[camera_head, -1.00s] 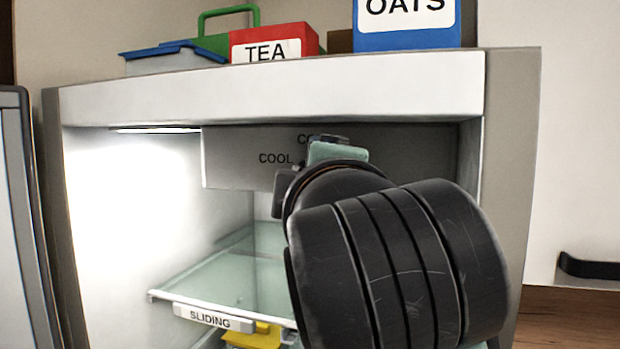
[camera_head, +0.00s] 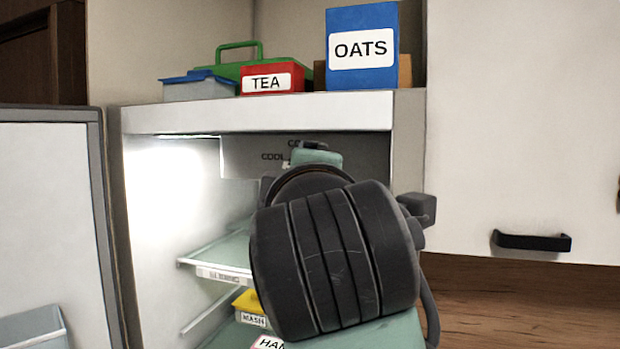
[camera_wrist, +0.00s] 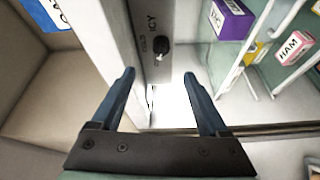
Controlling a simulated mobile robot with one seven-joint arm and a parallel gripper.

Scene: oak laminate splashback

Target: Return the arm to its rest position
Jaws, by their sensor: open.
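My gripper (camera_wrist: 160,98) shows in the wrist view with its two blue fingers spread apart and nothing between them. Beyond the fingertips is the fridge's inner wall panel with a dark knob (camera_wrist: 160,50) and the word ICY. In the head view my dark arm links stand in front of the open fridge (camera_head: 260,112) and hide much of its inside. The fingers are hidden there behind the arm.
The open fridge door (camera_head: 50,200) is at the left. Inside are a sliding glass shelf (camera_head: 222,254) and a yellow MASH container (camera_head: 247,303). In the wrist view, a purple box (camera_wrist: 230,18) and HAM box (camera_wrist: 294,47) sit at right. A TEA box (camera_head: 271,79) and OATS box (camera_head: 362,48) stand on top.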

